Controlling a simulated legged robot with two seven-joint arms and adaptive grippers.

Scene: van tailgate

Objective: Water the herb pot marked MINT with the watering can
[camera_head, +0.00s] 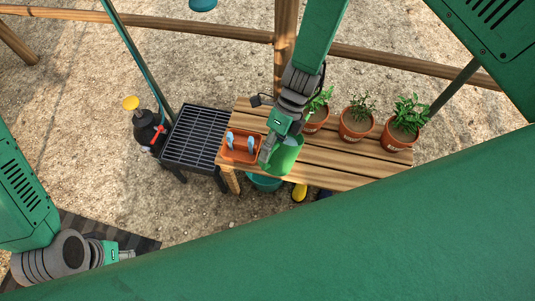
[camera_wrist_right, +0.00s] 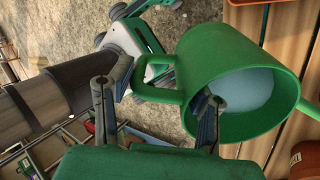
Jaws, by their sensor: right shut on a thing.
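The green watering can (camera_head: 286,157) is at the left part of the wooden table, beside the orange tray. In the right wrist view its body (camera_wrist_right: 200,52) is tilted in the picture, with pale blue water (camera_wrist_right: 245,90) inside. My right gripper (camera_head: 268,152) is shut on the can's handle (camera_wrist_right: 152,75); its fingers (camera_wrist_right: 158,108) are either side of it. Three terracotta herb pots stand along the table's back: a left pot (camera_head: 313,125), a middle pot (camera_head: 352,132) and a right pot (camera_head: 394,141). Their labels are too small to read. My left gripper (camera_head: 124,255) is at lower left, far from the table; its fingers are unclear.
An orange tray (camera_head: 236,157) with blue-handled tools sits at the table's (camera_head: 345,164) left end. A teal bucket (camera_head: 264,184) is below the table. The table's front right is clear.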

